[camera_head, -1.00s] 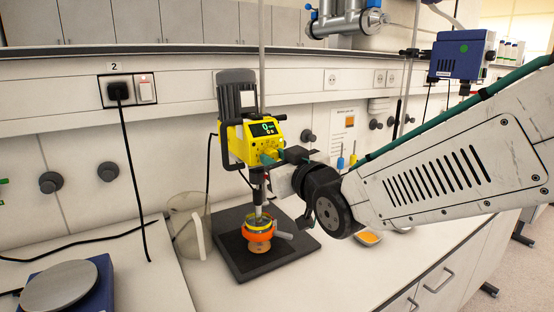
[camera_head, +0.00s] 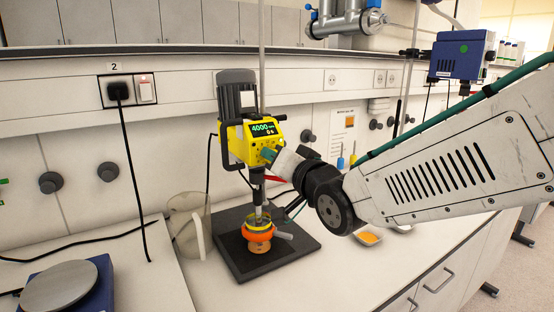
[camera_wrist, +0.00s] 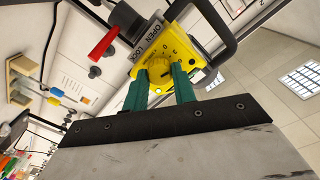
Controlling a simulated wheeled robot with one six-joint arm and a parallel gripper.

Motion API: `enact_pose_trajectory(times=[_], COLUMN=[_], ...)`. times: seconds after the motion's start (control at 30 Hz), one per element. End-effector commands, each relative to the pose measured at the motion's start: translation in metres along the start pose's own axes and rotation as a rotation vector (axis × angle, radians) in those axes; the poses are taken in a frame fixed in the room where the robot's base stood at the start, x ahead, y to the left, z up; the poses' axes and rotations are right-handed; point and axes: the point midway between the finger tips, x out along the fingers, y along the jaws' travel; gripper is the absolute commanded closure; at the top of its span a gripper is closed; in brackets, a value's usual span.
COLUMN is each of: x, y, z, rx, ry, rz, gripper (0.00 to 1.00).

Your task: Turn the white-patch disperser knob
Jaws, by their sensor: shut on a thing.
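The yellow disperser (camera_head: 245,142) stands on a dark base plate, with its grey motor on top and a lit display reading 4000. Its round yellow knob (camera_wrist: 159,68) with numbers faces the wrist camera. My gripper (camera_wrist: 161,88) has its two green fingers on either side of the knob and is shut on it. In the head view, my gripper (camera_head: 268,154) meets the front of the yellow housing, and the knob is largely hidden behind it. I cannot make out a white patch on the knob.
An orange-rimmed vessel (camera_head: 258,232) sits under the disperser shaft on the dark base plate (camera_head: 290,250). A clear pitcher (camera_head: 188,225) stands to the left. A red lever (camera_wrist: 104,44) sticks out near the knob. A small dish (camera_head: 368,237) lies to the right.

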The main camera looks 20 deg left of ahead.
Motion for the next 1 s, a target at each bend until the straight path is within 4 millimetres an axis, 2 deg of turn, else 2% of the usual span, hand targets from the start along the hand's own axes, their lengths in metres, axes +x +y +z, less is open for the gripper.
enact_pose_trajectory(times=[0.4, 1.0], x=[-0.0001, -0.0001], y=[0.0005, 0.0007], z=[-0.0001, 0.0001], rx=[0.229, 0.278], ry=[-0.007, -0.009], rz=[-0.001, 0.000], gripper=[0.96, 0.96])
